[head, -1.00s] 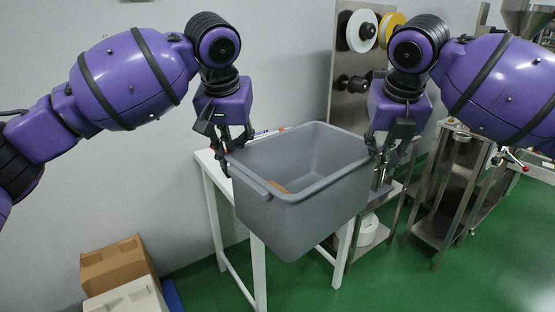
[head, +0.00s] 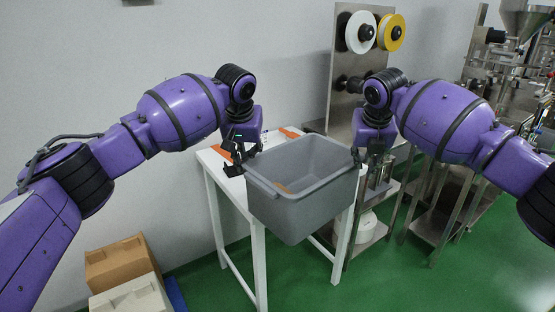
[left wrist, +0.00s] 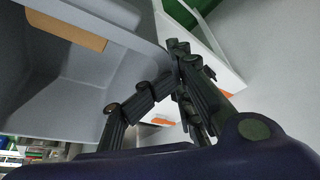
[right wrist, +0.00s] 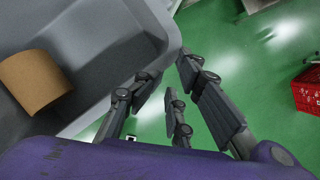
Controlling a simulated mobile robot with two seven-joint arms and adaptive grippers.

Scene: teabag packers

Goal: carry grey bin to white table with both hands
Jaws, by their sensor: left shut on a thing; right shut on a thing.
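The grey bin (head: 300,214) is held between my two grippers, in front of and partly over the white table (head: 214,160). I cannot tell whether its underside touches the table. My left gripper (head: 240,164) is shut on the bin's left rim; its fingers (left wrist: 180,65) show at the rim in the left wrist view. My right gripper (head: 360,158) is shut on the right rim; its fingers (right wrist: 168,78) are at the rim in the right wrist view. A brown piece (right wrist: 35,80) lies inside the bin.
Orange items (head: 290,133) lie on the table's back part. A steel stand with white and yellow reels (head: 391,32) is behind to the right, and steel machinery (head: 450,190) is further right. Boxes (head: 120,262) sit on the floor at left. Green floor is clear in front.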

